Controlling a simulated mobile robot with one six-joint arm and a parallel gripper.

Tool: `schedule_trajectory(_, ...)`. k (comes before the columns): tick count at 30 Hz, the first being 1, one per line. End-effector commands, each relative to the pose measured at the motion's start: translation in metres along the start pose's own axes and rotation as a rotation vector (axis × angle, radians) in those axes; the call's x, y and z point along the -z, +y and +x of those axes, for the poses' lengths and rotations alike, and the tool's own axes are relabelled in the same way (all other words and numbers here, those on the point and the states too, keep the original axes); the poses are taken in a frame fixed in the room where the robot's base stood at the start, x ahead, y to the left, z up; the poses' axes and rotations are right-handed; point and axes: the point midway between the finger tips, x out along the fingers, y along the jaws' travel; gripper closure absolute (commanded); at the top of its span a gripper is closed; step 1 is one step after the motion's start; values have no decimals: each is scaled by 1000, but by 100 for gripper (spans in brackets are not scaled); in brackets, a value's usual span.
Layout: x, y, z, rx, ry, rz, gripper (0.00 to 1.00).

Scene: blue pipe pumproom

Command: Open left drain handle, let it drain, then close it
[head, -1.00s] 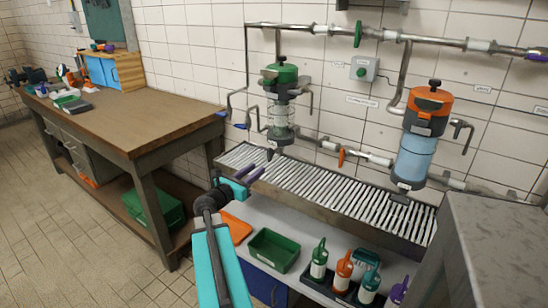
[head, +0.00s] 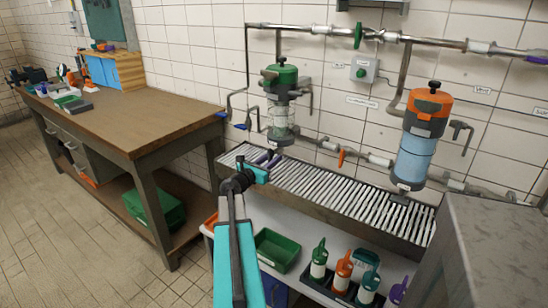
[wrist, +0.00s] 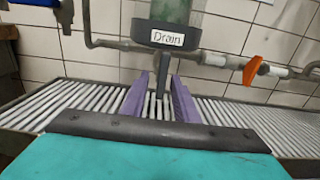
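The left filter vessel (head: 280,118) has a green lid and a clear body, and hangs on the wall above the slatted drain tray (head: 330,200). In the wrist view its dark base carries a "Drain" label (wrist: 168,39). A dark upright drain piece (wrist: 163,75), which looks like the drain handle or spout, hangs below the label. My gripper (head: 268,159) is low in front of the vessel, over the tray's left part. In the wrist view, the purple fingers of my gripper (wrist: 160,80) are apart, with the dark piece between them and gaps showing. No flow is visible.
The right vessel (head: 417,150) has an orange lid and blue contents. An orange valve handle (head: 341,157) sits on the pipe between the vessels. Below are a green bin (head: 277,249) and several bottles. A workbench (head: 130,110) stands left, a grey cabinet (head: 490,240) at right front.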

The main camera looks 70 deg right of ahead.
Motion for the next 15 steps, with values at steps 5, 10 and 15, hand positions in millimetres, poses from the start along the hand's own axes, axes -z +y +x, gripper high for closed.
schedule_trajectory(5,0,0,13,1,-1,0,73)
schedule_trajectory(10,0,0,17,0,0,0,73)
schedule_trajectory(15,0,0,17,0,0,0,73)
